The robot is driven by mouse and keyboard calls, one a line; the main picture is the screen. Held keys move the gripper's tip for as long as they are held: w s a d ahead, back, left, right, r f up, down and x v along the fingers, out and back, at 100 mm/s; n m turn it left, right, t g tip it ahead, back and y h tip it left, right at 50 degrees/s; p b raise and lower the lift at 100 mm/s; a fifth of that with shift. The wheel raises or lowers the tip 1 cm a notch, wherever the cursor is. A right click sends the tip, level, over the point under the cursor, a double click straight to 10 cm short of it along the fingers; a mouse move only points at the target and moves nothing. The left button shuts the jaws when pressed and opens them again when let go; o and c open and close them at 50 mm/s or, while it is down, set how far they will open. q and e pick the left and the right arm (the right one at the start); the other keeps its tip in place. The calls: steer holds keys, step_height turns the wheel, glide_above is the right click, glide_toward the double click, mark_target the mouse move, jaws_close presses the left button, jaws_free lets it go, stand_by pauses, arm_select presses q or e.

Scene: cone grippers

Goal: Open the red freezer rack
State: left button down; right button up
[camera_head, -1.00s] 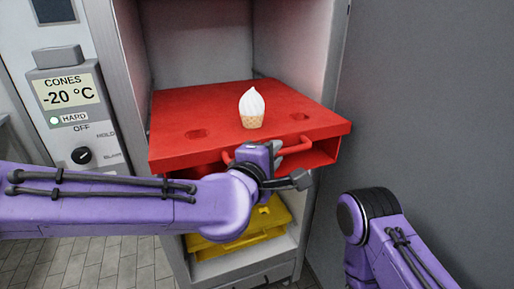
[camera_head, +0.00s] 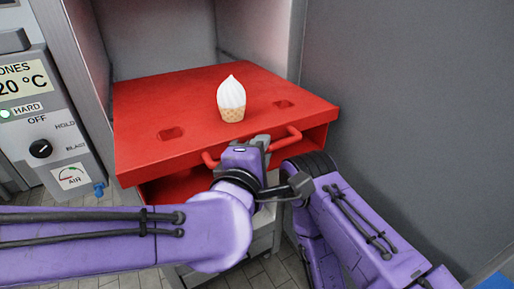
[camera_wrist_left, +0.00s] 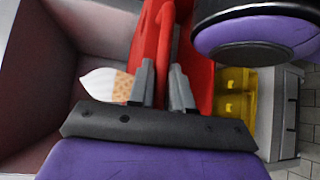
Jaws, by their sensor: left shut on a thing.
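The red freezer rack (camera_head: 190,101) is a flat red drawer that sticks out of the open freezer cabinet in the head view. A white soft-serve cone (camera_head: 231,98) stands upright on its top. The red handle (camera_head: 286,141) runs along the rack's front. My left gripper (camera_head: 261,143) is shut on the handle near its middle. The left wrist view shows the handle (camera_wrist_left: 166,45) passing between the two fingers (camera_wrist_left: 162,85), with the cone (camera_wrist_left: 105,84) beside them. My right arm shows at the lower right of the head view, but its gripper is out of sight.
A control panel (camera_head: 50,130) with a dial is on the freezer's left side. A yellow rack (camera_wrist_left: 232,95) lies below the red one in the left wrist view. A plain grey wall (camera_head: 420,110) fills the right side.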

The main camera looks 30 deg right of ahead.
arm_select(q)
steer(key=shift+f, duration=0.1)
steer(key=c, duration=1.1)
jaws_free()
steer(key=shift+c, duration=0.2)
steer(key=shift+s+a, duration=0.3)
steer(key=b+v, duration=0.1)
steer(key=v, duration=0.8)
steer(key=shift+s+a, duration=0.2)
steer(key=shift+s, duration=0.1)
